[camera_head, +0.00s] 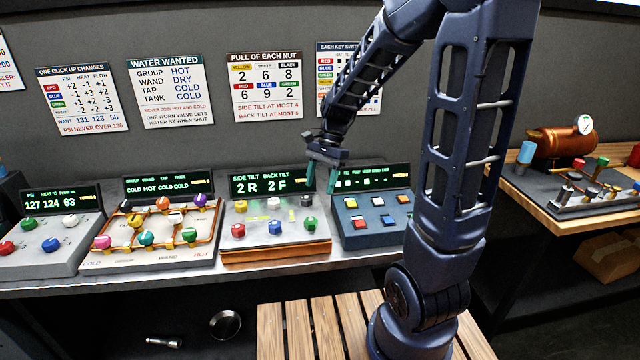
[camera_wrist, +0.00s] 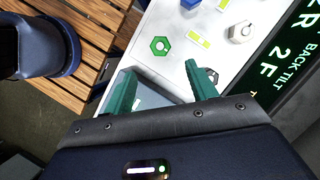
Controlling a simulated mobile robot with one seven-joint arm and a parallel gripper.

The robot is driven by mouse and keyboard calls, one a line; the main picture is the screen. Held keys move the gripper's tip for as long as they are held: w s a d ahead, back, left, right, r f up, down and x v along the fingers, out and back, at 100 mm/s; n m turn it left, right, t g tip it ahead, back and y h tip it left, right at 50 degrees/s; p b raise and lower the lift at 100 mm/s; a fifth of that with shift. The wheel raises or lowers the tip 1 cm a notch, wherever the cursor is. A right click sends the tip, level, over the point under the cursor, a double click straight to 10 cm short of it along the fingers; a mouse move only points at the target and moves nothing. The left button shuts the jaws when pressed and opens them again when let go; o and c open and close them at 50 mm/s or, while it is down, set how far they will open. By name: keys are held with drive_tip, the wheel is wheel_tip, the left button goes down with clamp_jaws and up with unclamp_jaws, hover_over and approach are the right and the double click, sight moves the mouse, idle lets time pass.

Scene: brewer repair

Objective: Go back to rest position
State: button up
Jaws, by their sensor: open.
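My gripper (camera_head: 321,176) hangs in the air in front of the gap between the tilt panel (camera_head: 275,255) and the switch panel (camera_head: 385,238). Its two green fingers are apart and nothing is between them. In the wrist view my gripper (camera_wrist: 158,88) points down over the right end of the tilt panel (camera_wrist: 175,32). A green nut (camera_wrist: 159,46) lies beyond the fingertips, apart from them. The tilt panel's display (camera_head: 273,183) reads 2R and 2F. My arm is bent, with its upper link rising at the right of the head view.
The psi panel (camera_head: 40,258) and the pipe panel with coloured knobs (camera_head: 150,261) stand to the left on the metal bench. A wooden slatted surface (camera_head: 300,335) is in front. A copper boiler (camera_head: 562,145) stands on a side table at right. Instruction signs hang behind.

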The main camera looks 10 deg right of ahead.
drive_tip(key=s+d+r+n+t+h, duration=0.3)
drive_tip(key=s+d+r+n+t, duration=0.4)
drive_tip(key=s+d+r, duration=0.5)
drive_tip(key=d+n, duration=0.2)
drive_tip(key=d, duration=0.1)
drive_tip(key=shift+d+r+t, duration=0.15)
drive_tip(key=shift+d+t, duration=0.15)
drive_tip(key=shift+t, duration=0.1)
idle(1.5)
